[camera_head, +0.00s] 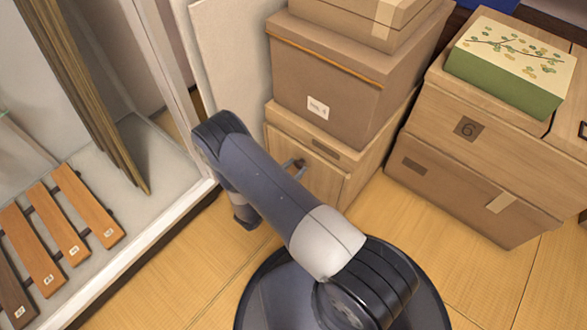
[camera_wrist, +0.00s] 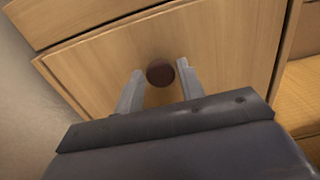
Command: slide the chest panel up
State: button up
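The chest is a light wooden box; its front panel (camera_head: 315,180) is partly hidden behind my arm in the head view. The panel (camera_wrist: 225,45) fills much of the wrist view, with a dark seam along its upper edge. A round dark brown knob (camera_wrist: 160,73) sits on the panel. My gripper (camera_wrist: 160,69) is open, with one finger on each side of the knob and a visible gap to each. Whether the fingertips reach past the knob's face is hard to tell. In the head view most of my gripper is hidden behind my arm; a fingertip shows by the knob (camera_head: 299,162).
Brown cardboard boxes (camera_head: 330,85) stand on the chest. At left is a white-framed recess with wooden slats (camera_head: 60,220). Tatami floor (camera_head: 180,275) is clear in front.

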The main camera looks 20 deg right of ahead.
grip_shut()
notch_tip(320, 180, up, 28)
jog(key=p, duration=1.4)
jog(key=shift+f+p, duration=0.15)
jog(key=shift+p, duration=0.15)
jog(key=shift+o, duration=1.8)
grip_release()
jog(key=v, duration=1)
jog(key=shift+s+a+p, duration=0.2)
jog(key=shift+a+p, duration=0.1)
jog(key=shift+p, duration=0.1)
